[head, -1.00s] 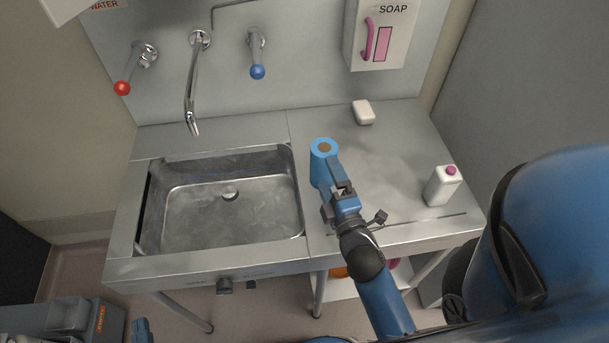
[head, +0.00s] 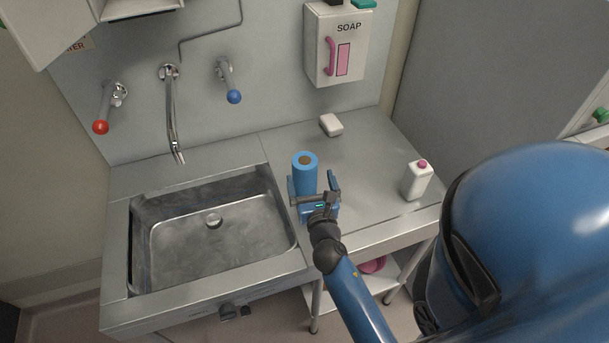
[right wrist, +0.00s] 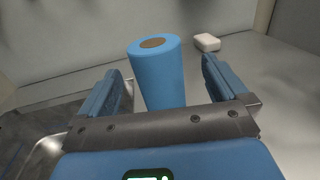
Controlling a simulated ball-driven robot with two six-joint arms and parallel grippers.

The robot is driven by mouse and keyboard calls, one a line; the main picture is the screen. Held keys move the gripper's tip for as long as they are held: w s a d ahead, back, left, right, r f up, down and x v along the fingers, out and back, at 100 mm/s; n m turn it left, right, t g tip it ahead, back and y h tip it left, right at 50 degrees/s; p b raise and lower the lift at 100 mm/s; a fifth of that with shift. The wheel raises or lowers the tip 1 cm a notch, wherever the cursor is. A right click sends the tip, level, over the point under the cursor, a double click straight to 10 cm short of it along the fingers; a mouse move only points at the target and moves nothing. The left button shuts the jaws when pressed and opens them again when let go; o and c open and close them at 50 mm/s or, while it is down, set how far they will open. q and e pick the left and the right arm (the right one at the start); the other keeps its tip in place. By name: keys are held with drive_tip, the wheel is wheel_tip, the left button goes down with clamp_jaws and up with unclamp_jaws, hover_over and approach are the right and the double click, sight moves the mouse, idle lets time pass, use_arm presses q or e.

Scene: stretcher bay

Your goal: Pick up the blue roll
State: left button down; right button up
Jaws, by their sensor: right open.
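The blue roll (head: 305,173) stands upright on the metal counter, just right of the sink basin. In the right wrist view the roll (right wrist: 158,75) shows ahead of the jaws, with its brown core on top. My right gripper (head: 313,188) is open at the near side of the roll. Its two fingers (right wrist: 160,85) stand apart to the left and right of the roll's line, with a gap on the right side; I cannot tell how far the roll is between them. The roll's foot is hidden by the gripper. My left gripper is not in view.
The sink basin (head: 212,240) lies to the left. A white soap bar (head: 331,125) sits behind on the counter, and a white bottle with a pink cap (head: 416,182) stands to the right. The soap dispenser (head: 337,45) hangs on the wall. The counter between roll and bottle is clear.

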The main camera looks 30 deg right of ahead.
sight(309, 174)
drive_tip(key=shift+x, duration=1.2)
drive_tip(key=shift+w+d+r+p, duration=0.15)
drive_tip(key=shift+w+p, duration=0.25)
drive_tip(key=shift+w, duration=0.1)
drive_tip(key=x, duration=0.3)
drive_tip(key=shift+w+r+p, duration=0.1)
drive_tip(key=shift+w+p, duration=0.3)
drive_tip(key=shift+w, duration=0.3)
drive_tip(key=shift+d, duration=0.1)
drive_tip(key=shift+s, duration=0.1)
drive_tip(key=shift+c, duration=1.1)
drive_tip(key=c, duration=1.2)
drive_tip(key=shift+c, duration=0.6)
